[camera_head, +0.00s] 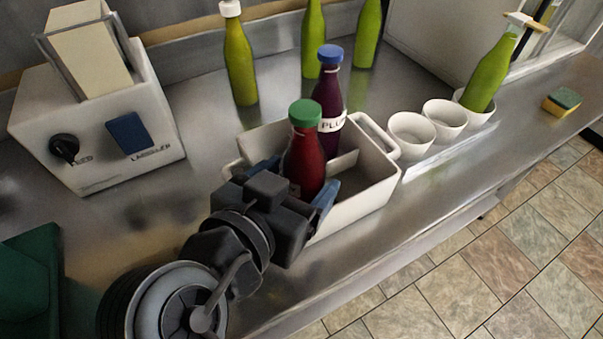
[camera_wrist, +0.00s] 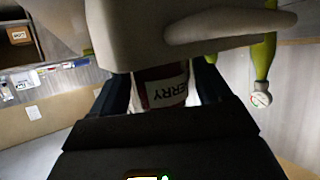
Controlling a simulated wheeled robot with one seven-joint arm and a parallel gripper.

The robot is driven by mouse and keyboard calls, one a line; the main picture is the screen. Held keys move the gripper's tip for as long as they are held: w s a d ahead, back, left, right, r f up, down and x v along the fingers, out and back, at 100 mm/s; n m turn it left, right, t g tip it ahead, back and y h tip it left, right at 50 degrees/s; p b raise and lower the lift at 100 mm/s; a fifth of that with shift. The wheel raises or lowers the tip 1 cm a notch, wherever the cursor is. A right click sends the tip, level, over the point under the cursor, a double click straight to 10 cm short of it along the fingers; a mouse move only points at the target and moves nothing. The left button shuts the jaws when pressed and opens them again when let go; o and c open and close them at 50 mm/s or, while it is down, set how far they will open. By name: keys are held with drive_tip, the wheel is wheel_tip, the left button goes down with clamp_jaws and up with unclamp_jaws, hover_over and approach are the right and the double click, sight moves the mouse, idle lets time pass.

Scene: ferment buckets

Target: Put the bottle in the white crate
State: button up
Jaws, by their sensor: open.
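The white crate (camera_head: 352,193) stands on the steel counter. A red bottle with a green cap (camera_head: 306,150) stands upright in its near left part. A purple bottle with a blue cap (camera_head: 328,93) and a label starting "PLU" stands behind it, apparently also in the crate. My gripper (camera_head: 297,183) is open, with its blue fingers on either side of the red bottle. In the wrist view, the red bottle's label (camera_wrist: 167,92), ending in "ERRY", shows between the fingers (camera_wrist: 162,86). The crate (camera_wrist: 130,35) fills the upper middle there. The red bottle's base is hidden.
Green bottles (camera_head: 239,60) stand at the back of the counter. Several white cups (camera_head: 411,136) are lined up right of the crate; a tilted green bottle (camera_head: 491,70) is in the farthest. A sponge (camera_head: 562,102) lies far right. A white machine (camera_head: 95,125) stands left.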

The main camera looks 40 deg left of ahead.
drive_tip(key=v, duration=1)
drive_tip(key=shift+s, duration=0.2)
